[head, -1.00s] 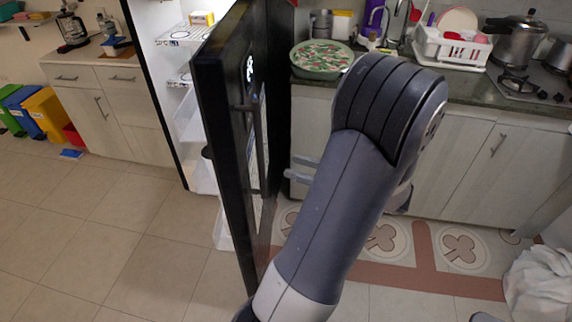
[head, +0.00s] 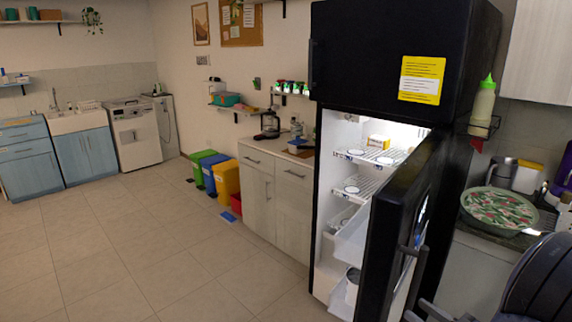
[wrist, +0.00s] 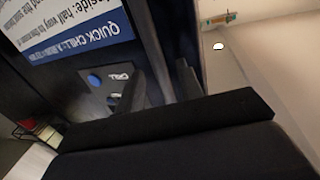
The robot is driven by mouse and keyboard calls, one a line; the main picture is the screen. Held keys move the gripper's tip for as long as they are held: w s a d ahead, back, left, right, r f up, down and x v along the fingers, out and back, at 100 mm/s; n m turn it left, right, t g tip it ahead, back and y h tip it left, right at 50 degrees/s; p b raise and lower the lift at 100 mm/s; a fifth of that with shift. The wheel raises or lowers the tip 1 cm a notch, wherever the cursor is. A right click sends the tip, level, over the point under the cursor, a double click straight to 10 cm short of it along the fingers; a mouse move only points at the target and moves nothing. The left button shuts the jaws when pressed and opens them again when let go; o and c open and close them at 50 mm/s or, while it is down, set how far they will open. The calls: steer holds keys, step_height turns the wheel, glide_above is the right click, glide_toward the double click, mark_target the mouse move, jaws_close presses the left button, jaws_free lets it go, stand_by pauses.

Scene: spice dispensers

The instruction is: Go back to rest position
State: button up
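My arm (head: 540,285) shows dark grey at the lower right of the head view. My gripper (head: 424,309) is partly visible at the bottom edge there, beside the open fridge door (head: 392,225). Whether a finger touches the door cannot be told.
The black fridge (head: 375,60) stands open, with a yellow box (head: 379,141) on a lit shelf. Coloured bins (head: 226,180) stand by a cabinet (head: 275,195). The tiled floor (head: 130,245) at left is clear.

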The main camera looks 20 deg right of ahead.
mark_target(411, 308)
steer(key=w, duration=0.4)
steer(key=shift+a, duration=0.4)
steer(key=shift+w+a, duration=0.2)
steer(key=shift+w, duration=0.05)
steer(key=shift+s, duration=0.1)
